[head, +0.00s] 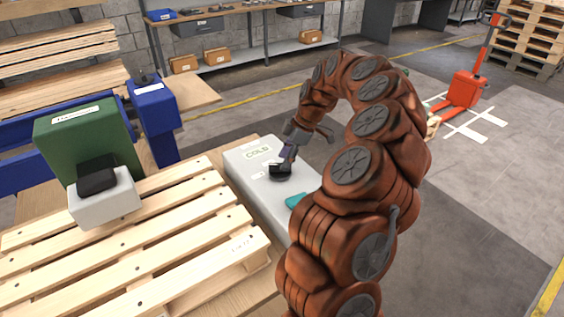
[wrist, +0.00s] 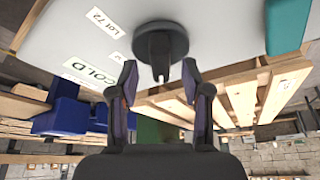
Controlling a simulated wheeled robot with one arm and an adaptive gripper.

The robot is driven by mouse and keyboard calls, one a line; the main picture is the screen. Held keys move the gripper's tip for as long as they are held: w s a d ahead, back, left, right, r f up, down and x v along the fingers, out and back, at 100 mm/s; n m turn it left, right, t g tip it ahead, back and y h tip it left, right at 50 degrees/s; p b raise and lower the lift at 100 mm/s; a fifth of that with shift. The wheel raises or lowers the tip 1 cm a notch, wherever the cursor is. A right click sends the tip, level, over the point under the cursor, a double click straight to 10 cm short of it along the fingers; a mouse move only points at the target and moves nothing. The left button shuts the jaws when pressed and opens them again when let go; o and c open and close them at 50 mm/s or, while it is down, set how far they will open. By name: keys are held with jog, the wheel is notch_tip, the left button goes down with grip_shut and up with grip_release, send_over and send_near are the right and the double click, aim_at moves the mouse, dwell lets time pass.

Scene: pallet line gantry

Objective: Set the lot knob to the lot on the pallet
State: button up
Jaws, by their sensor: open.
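The lot knob (head: 280,174) is a dark round knob on top of a pale grey box (head: 245,192). In the wrist view the knob (wrist: 160,42) has a pointer tab facing the bottom of the picture. Labels reading "LOT 72" (wrist: 103,22) and "COLD" (wrist: 91,73) lie beside it. My gripper (wrist: 159,76) is open, its two fingers apart, just short of the knob and not visibly gripping it. It also shows above the knob in the head view (head: 288,154). The wooden pallet (head: 150,262) has a small mark on its edge, too small to read.
A teal part (head: 295,200) sits on the grey box near the knob. A green labelled block (head: 88,138), a grey-and-black unit (head: 105,200) and a blue frame (head: 152,110) stand at the left. A red pallet jack (head: 466,88) is at the back right. The right floor is mostly clear.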

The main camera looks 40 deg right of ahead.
jog(key=shift+x, duration=1.25)
jog(key=shift+c, duration=0.3)
grip_shut()
jog(key=shift+a, duration=0.2)
jog(key=shift+d, duration=0.1)
